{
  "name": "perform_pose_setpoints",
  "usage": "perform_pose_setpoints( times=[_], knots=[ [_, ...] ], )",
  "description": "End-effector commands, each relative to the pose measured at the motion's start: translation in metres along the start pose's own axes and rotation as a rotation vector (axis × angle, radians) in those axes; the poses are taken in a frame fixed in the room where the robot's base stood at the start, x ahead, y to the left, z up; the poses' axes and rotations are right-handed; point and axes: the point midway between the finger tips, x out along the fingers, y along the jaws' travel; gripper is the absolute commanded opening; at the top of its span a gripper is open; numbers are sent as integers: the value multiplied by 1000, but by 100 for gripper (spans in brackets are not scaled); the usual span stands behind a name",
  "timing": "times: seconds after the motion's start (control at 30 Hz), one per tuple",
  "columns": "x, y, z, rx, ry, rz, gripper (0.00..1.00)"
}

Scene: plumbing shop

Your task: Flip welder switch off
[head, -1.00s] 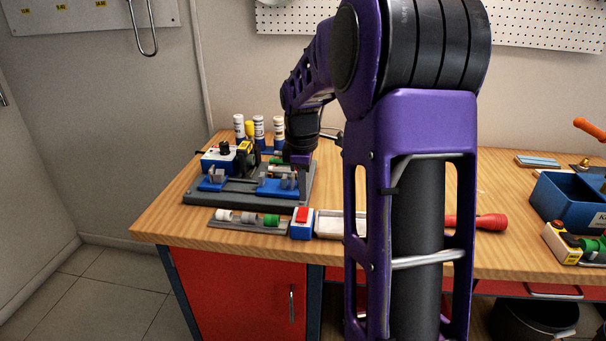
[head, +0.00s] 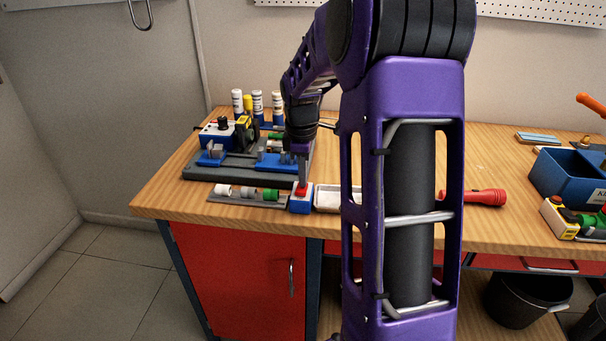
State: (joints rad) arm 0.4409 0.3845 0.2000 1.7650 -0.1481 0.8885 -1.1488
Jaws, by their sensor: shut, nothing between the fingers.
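A small blue and white switch box (head: 301,205) with a red top stands at the bench's front edge. I take it to be the welder switch; whether it is on or off cannot be read. My gripper (head: 302,184) is shut and empty, pointing down with its tips at the red top. They seem to touch it, but the fingers hide part of the red. The welding machine (head: 196,174), a grey base with blue clamps and a blue and white box with a black knob (head: 223,123), stands behind to the left.
A grey rack (head: 232,196) with white, grey and green fittings lies just left of the switch box. A white tray (head: 327,198) is close on its right, partly behind my arm. Several bottles (head: 257,104) stand behind the machine. A red flashlight (head: 484,197) and blue bin (head: 560,178) are farther right.

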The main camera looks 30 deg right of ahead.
Motion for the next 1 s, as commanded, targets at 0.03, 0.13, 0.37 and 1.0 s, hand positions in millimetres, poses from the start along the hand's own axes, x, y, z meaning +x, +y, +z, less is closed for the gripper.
perform_pose_setpoints(
  times=[0.03, 0.13, 0.37, 1.0],
  knots=[
    [0, -1, 0, 0, 0, -1, 0],
    [-1, -3, 0, 0, 0, -2, 0],
    [-5, -13, 0, -1, 0, 0, 0],
    [-28, -15, -8, -1, 0, -3, 0]
  ],
)
